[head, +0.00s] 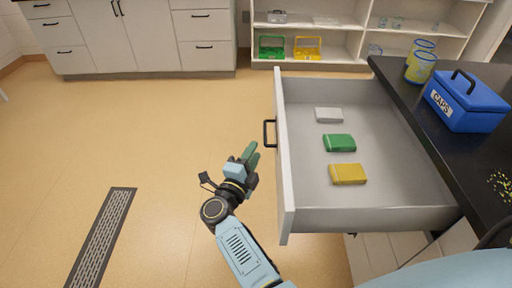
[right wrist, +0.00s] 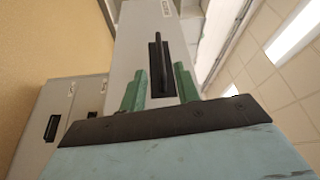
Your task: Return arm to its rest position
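My right arm reaches in from the bottom of the head view. My right gripper (head: 249,154) has green fingers and hangs over the floor, just left of the open drawer (head: 388,114) and its black handle (head: 269,133). In the right wrist view the two fingers of this gripper (right wrist: 159,86) stand apart, with nothing held. The black handle (right wrist: 161,67) shows between and beyond the fingers; in the head view a small gap separates gripper and handle. My left gripper is in neither view.
The drawer holds a grey box (head: 329,115), a green box (head: 339,143) and a yellow box (head: 347,174). A blue caps box (head: 466,102) and patterned cups (head: 420,67) stand on the dark counter (head: 440,133). A floor grate (head: 103,235) lies left; the floor there is clear.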

